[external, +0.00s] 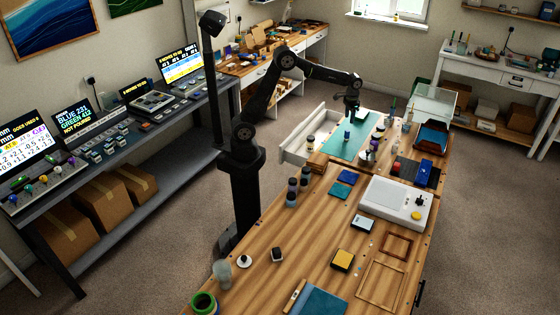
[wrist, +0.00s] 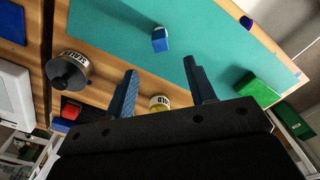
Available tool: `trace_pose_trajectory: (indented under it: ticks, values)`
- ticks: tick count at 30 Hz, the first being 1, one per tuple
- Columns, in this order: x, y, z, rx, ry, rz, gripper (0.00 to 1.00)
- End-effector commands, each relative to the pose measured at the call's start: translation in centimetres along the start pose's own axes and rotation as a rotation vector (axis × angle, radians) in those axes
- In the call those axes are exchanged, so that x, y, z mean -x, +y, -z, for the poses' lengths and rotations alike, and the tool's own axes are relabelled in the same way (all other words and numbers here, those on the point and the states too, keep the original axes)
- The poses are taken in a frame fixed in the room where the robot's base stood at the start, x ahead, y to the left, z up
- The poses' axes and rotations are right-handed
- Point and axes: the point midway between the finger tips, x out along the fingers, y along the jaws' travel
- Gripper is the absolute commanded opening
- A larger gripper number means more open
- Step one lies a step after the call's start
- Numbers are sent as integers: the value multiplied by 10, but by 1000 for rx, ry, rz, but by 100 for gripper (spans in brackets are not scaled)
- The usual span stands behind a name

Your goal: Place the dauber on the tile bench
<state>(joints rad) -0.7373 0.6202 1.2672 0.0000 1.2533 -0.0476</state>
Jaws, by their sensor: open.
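A small blue piece with a paler face (wrist: 160,40) stands on the teal mat (wrist: 110,20); it looks like the dauber, though I cannot be sure. It also shows as a blue upright piece in the external view (external: 347,134). My gripper (wrist: 160,74) is open, with nothing between its fingertips. In the external view my gripper (external: 352,108) hangs above the mat, apart from the blue piece. I cannot tell for certain which surface is the tile bench; the mat lies on a wooden worktop (external: 310,215).
In the wrist view, a dark-topped labelled jar (wrist: 68,72) stands left of the fingers, and a yellow-labelled jar (wrist: 159,103) shows between them. Green blocks (wrist: 256,88) lie at the right. A white machine (external: 395,203) and several bottles (external: 292,190) occupy the worktop.

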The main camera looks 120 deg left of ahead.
Motion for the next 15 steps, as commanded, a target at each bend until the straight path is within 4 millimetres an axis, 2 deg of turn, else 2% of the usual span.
trace_pose_trajectory:
  ticks: [15]
  values:
    - [-1, 3, 0, -4, 9, -6, 50]
